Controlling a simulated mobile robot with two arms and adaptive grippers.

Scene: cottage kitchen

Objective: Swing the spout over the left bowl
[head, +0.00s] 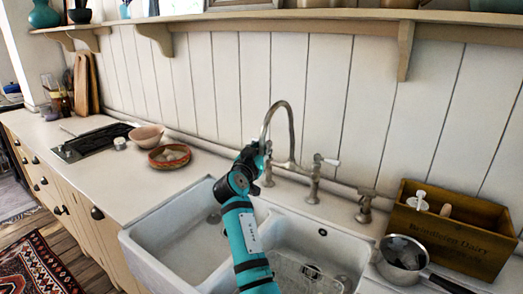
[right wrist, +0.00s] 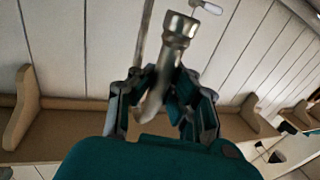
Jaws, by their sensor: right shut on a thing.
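The tap's curved metal spout (head: 284,108) arches up from the bridge tap behind the sink, and its free end comes down to the left. My right gripper (head: 253,157) is shut on the spout near that end, which it partly hides. In the right wrist view the spout (right wrist: 153,103) runs between the fingers of the right gripper (right wrist: 160,92). The left bowl (head: 172,252) of the white double sink is empty; the spout's end appears near the back of the sink, and its exact place over the bowls is hard to tell. My left gripper is not in view.
The right bowl (head: 330,246) holds a clear rack-like item, partly behind my arm. A wooden crate (head: 462,238) and a metal pan (head: 402,262) stand right of the sink. A shelf (head: 330,15) runs above.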

